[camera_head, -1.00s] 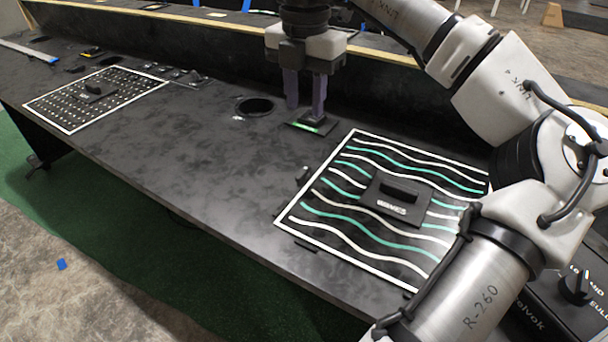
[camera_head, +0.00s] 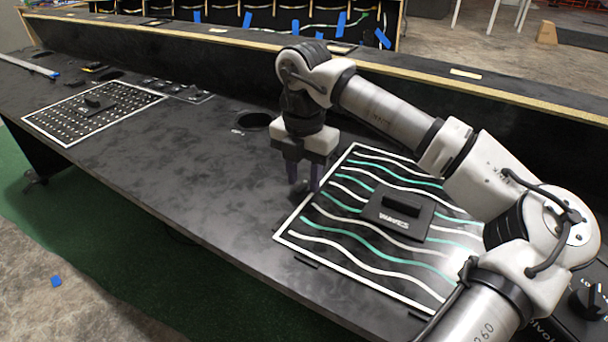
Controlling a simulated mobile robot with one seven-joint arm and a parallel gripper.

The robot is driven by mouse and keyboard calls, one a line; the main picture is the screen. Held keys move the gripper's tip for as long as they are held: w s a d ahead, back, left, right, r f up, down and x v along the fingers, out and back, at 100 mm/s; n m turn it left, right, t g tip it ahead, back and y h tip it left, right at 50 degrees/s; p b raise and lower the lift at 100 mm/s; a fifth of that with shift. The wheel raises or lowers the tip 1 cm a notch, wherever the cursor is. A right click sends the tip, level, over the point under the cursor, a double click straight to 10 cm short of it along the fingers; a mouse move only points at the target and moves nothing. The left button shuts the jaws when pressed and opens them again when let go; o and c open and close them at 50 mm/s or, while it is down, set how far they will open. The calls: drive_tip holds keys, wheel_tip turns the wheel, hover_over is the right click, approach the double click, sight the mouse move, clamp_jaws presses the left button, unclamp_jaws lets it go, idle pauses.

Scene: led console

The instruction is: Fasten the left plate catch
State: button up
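The plate with white and green wavy lines (camera_head: 345,250) lies on the dark console top at the right, with a black "WAVES" block and handle (camera_head: 398,212) on it. My gripper (camera_head: 303,184) points down at the plate's left edge, near its back left corner. Its two dark fingers are apart, with a narrow gap between them. The small black catch at this left edge is hidden or too dark to make out among the fingers. I cannot tell whether they touch it. The back catch with a green strip is hidden behind my gripper.
A small dark bar (camera_head: 307,262) lies by the plate's front edge. A dotted plate (camera_head: 70,125) with a black handle lies at the far left. A round hole (camera_head: 253,121) is behind my gripper. A raised ledge (camera_head: 430,90) runs along the back. The console's middle left is clear.

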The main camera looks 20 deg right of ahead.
drive_tip(key=shift+c, duration=0.4)
clamp_jaws()
drive_tip(key=shift+n, duration=0.3)
drive_tip(key=n, duration=0.3)
drive_tip(key=shift+d+n, duration=0.1)
drive_tip(key=shift+n, duration=0.2)
drive_tip(key=n, duration=0.4)
drive_tip(key=shift+d+n, duration=0.1)
drive_tip(key=shift+n, duration=0.2)
drive_tip(key=n, duration=0.4)
drive_tip(key=shift+d, duration=0.1)
drive_tip(key=shift+d+n, duration=0.1)
drive_tip(key=shift+n, duration=2.4)
